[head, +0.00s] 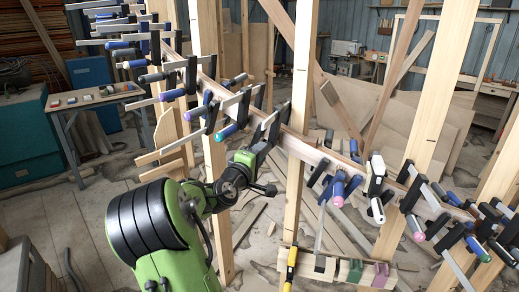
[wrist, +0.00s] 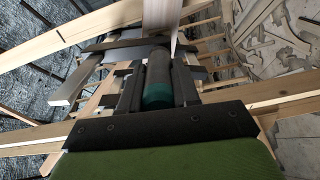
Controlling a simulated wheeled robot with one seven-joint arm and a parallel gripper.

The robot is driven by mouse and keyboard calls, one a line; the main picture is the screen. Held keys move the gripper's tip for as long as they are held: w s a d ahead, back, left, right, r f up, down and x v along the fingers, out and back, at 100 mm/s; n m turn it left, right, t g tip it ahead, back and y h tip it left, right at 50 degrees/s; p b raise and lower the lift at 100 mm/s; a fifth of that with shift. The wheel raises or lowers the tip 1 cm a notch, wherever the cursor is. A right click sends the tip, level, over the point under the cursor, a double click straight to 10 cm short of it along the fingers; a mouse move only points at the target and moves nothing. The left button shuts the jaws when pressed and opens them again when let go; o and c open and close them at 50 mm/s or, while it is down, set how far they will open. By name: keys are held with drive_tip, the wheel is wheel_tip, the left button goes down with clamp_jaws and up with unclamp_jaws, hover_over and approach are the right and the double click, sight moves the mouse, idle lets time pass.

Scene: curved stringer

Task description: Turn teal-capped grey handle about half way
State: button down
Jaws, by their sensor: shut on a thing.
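The teal-capped grey handle (wrist: 158,75) runs up the middle of the wrist view, its teal end toward me. My gripper (wrist: 157,82) is shut on it, with one dark finger on each side. A metal clamp bar (wrist: 98,72) lies to the left of the handle. In the head view my gripper (head: 262,147) is at the curved stringer, by a dark clamp right of the centre post. I cannot make out the held handle there; my gripper and wrist cover that spot. The handle's turn angle cannot be told.
The curved wooden stringer (head: 300,148) carries several other clamps on both sides of my gripper. A blue handle (head: 227,131) is close on the left. Upright posts (head: 298,190) stand near my arm. A small table (head: 95,98) is at the left.

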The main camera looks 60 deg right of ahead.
drive_tip(key=shift+w+n+p, duration=0.1)
drive_tip(key=shift+n+p, duration=0.2)
drive_tip(key=shift+n, duration=0.2)
drive_tip(key=c, duration=0.8)
unclamp_jaws()
drive_tip(key=a, duration=0.8)
drive_tip(key=a+b, duration=0.1)
drive_tip(key=a, duration=0.6)
drive_tip(key=shift+s+a, duration=0.2)
drive_tip(key=shift+a, duration=0.2)
